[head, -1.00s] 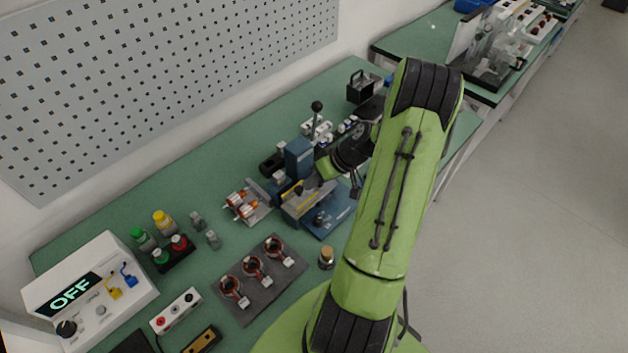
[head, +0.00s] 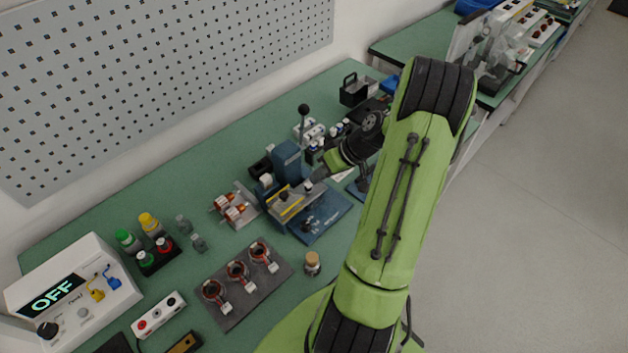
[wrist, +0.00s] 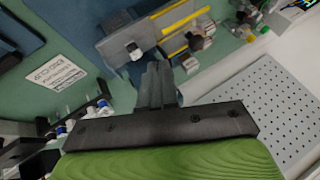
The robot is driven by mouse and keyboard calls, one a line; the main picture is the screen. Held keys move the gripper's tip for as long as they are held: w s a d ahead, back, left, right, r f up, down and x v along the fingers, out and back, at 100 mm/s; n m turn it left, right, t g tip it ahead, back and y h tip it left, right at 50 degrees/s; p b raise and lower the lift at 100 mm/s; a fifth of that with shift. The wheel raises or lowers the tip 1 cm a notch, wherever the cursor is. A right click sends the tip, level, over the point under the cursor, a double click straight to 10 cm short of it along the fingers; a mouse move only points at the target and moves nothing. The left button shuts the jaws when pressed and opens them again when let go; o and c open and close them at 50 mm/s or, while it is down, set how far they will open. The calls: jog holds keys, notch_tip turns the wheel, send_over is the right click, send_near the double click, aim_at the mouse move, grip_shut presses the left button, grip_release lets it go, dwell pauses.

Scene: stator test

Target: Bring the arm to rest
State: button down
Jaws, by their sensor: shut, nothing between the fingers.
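My green arm (head: 405,200) reaches up from the bottom and bends down toward the green bench. My gripper (head: 313,182) is over the bench, close to the blue fixture (head: 320,215) with its grey and yellow top part. In the wrist view my gripper (wrist: 158,80) has its dark fingers together with nothing between them. The blue fixture (wrist: 90,25) and its grey bar with yellow strips (wrist: 165,28) lie beyond the fingertips. I cannot tell the exact gap between fingertips and fixture.
A dark plate with three copper-wound stators (head: 240,285), a small corked jar (head: 312,263), a white tester reading OFF (head: 75,295) and several bottles (head: 150,240) stand on the bench. A pegboard (head: 150,80) stands behind. Grey floor (head: 550,200) is open at right.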

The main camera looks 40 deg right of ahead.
jog(key=v, duration=0.6)
jog(key=shift+r+p, duration=0.3)
jog(key=shift+r, duration=0.05)
jog(key=shift+s, duration=0.1)
